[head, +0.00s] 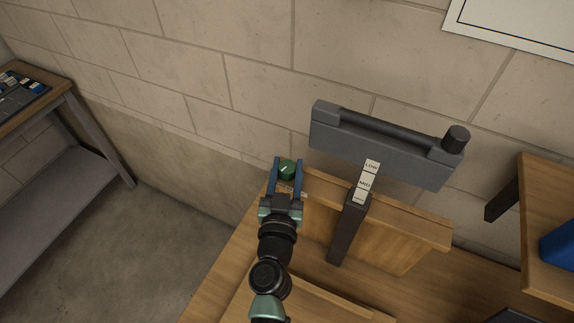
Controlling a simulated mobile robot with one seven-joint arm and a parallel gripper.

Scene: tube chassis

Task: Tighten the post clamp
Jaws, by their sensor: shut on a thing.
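My gripper (287,172) reaches up to the left end of the wooden block and is shut on a round green knob (288,168), with one blue finger on each side of it. The knob has a small pale mark on its face. To the right, a dark upright post (349,229) stands in front of the wooden block. A white label strip (366,180) above it reads LOW and MED. A grey bar-shaped head (383,150) with a dark tube and a black end knob (455,138) is above the post. Whether the green knob connects to the post is hidden.
The wooden block (410,240) stands on a wooden bench (222,283). A wooden shelf (548,215) with a blue bin (560,243) is at the right. A block wall is close behind. Open floor lies to the left, before another table (52,92).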

